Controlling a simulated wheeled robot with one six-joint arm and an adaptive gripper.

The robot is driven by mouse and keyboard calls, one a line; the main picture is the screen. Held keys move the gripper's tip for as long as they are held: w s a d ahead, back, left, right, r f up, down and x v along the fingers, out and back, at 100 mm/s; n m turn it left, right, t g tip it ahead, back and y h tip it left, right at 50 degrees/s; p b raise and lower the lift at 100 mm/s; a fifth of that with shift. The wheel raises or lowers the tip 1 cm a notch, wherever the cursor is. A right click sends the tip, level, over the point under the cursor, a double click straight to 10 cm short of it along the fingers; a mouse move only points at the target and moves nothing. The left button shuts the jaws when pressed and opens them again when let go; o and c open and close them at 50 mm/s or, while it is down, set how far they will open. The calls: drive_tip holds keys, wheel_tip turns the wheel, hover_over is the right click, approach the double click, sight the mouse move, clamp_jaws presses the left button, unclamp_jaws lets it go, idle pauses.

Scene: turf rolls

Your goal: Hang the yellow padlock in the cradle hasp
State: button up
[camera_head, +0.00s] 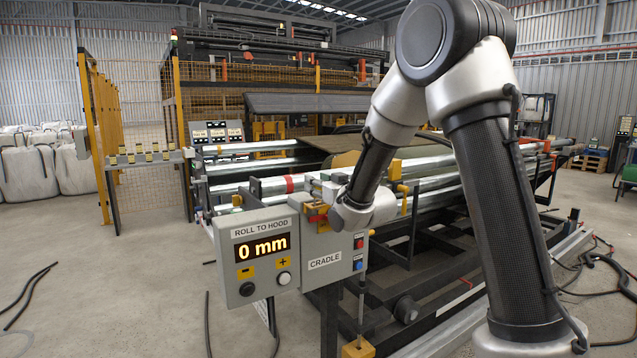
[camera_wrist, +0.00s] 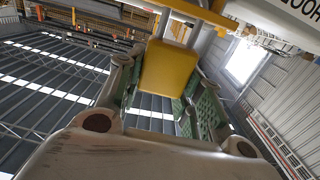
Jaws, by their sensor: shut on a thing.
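The yellow padlock (camera_wrist: 168,68) is in the wrist view, between the two green-padded fingers of my gripper (camera_wrist: 166,80). My gripper is shut on its body, and the metal shackle (camera_wrist: 205,14) points to the top of the picture. In the head view my wrist (camera_head: 366,208) is at the upper part of the grey cradle box (camera_head: 338,246), by a red and yellow fitting (camera_head: 318,217). My wrist partly covers this spot. I cannot tell whether the shackle passes through the hasp or is only near it.
The control box (camera_head: 240,285) left of the cradle box reads "0 mm". Behind are metal rollers (camera_head: 240,187) and the machine frame. A row of several small yellow-marked items stands on a shelf (camera_head: 143,160) at the left. Cables (camera_head: 28,300) lie on the floor.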

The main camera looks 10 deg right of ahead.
drive_tip(key=shift+f, duration=0.55)
drive_tip(key=shift+f, duration=0.3)
drive_tip(key=shift+f, duration=0.2)
drive_tip(key=o, duration=1.1)
drive_tip(key=shift+o, duration=0.2)
drive_tip(key=v, duration=0.7)
drive_tip(key=shift+s, duration=0.2)
